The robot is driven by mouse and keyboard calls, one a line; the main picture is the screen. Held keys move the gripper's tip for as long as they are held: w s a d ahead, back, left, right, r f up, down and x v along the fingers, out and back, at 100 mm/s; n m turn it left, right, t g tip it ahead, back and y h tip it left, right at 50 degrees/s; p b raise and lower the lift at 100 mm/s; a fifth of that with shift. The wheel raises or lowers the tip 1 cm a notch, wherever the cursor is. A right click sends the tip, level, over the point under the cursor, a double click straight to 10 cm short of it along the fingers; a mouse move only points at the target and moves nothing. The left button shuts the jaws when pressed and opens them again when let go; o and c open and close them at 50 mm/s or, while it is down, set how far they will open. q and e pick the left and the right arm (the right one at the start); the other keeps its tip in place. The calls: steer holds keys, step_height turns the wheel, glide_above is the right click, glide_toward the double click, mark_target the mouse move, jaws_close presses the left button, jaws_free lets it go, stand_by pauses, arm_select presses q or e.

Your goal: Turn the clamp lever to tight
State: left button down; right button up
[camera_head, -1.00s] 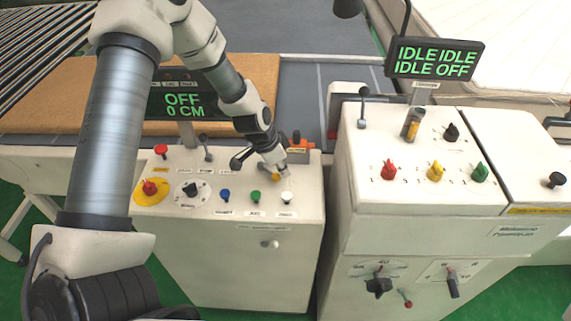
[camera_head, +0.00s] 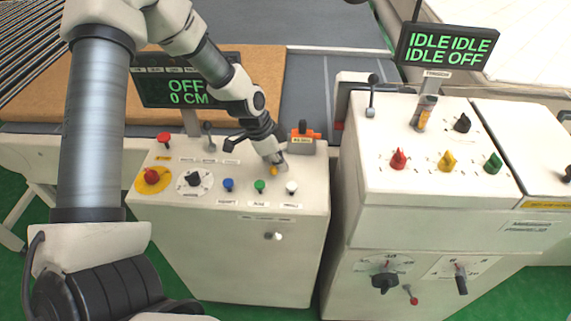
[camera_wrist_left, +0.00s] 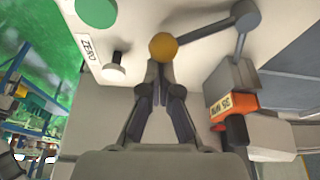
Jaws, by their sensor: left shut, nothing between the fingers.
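The lever I take for the clamp lever has a yellow ball knob (camera_wrist_left: 163,46) and a thin grey rod (camera_wrist_left: 205,33) running to a grey pivot post (camera_wrist_left: 243,18) in the left wrist view. My left gripper (camera_head: 279,162) is right at the knob, pointing down. In the wrist view its fingertips (camera_wrist_left: 160,72) are together, empty, against or just beside the ball; contact is unclear. My right gripper is not in view.
An orange-and-black part with a label (camera_head: 305,136) stands just right of the gripper. Blue, green and white buttons (camera_head: 260,186) lie in front. A black-knobbed lever (camera_head: 210,139) stands to the left. The right cabinet (camera_head: 345,200) stands beyond a narrow gap.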

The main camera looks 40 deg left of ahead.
mark_target(248, 178)
arm_select(q)
steer(key=s+m, duration=0.1)
steer(key=a+m+b, duration=0.1)
steer(key=shift+s+f+m+g, duration=0.1)
steer(key=shift+s+m+g, duration=0.3)
steer(key=s+a+m, duration=0.1)
steer(key=a+m+g+b, duration=0.1)
steer(key=m, duration=0.1)
steer(key=shift+s+m+h, duration=0.3)
steer(key=shift+s+h, duration=0.1)
steer(key=a+m, duration=0.1)
steer(key=s+m+g, duration=0.1)
steer(key=shift+a+m, duration=0.3)
steer(key=shift+a, duration=0.1)
steer(key=shift+s+a+m+g, duration=0.2)
steer(key=shift+a+m+g, duration=0.3)
steer(key=shift+a+m, duration=0.45)
steer(key=shift+a+m+p, duration=0.25)
steer(key=shift+a+p, duration=0.05)
steer(key=shift+a, duration=0.05)
